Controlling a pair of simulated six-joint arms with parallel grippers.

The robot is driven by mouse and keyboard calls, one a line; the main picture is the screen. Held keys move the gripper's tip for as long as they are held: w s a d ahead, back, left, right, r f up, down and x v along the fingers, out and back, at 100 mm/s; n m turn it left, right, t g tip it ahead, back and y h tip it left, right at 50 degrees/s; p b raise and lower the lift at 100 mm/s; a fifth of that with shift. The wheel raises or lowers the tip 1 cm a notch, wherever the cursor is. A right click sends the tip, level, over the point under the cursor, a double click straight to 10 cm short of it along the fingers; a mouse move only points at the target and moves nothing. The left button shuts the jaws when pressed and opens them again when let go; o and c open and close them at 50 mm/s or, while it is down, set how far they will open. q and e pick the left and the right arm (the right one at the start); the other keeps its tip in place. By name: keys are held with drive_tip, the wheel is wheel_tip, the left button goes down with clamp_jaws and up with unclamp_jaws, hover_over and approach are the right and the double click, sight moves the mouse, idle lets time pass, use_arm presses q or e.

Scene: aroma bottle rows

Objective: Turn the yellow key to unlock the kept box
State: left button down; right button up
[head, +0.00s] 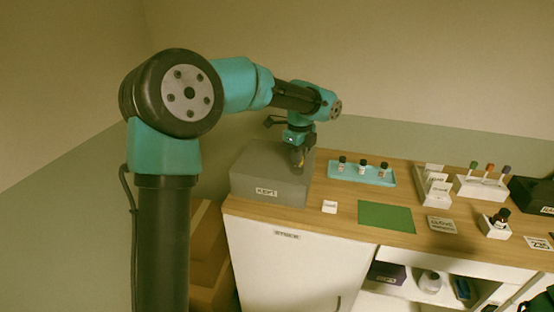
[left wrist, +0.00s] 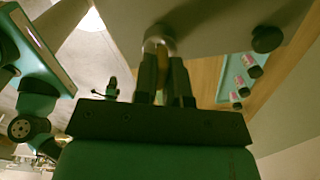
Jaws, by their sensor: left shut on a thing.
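The kept box (head: 268,190) is a grey box with a "KEPT" label on its front, standing at the left end of the counter. My left gripper (head: 298,160) points down at the right part of its top. My right gripper is not in view.
A teal tray (head: 346,176) with several small bottles stands right of the box.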

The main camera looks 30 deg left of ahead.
use_arm(q)
drive_tip(key=m, duration=1.3)
drive_tip(key=c, duration=1.2)
unclamp_jaws()
drive_tip(key=shift+o, duration=0.2)
drive_tip(key=shift+r, duration=3.5)
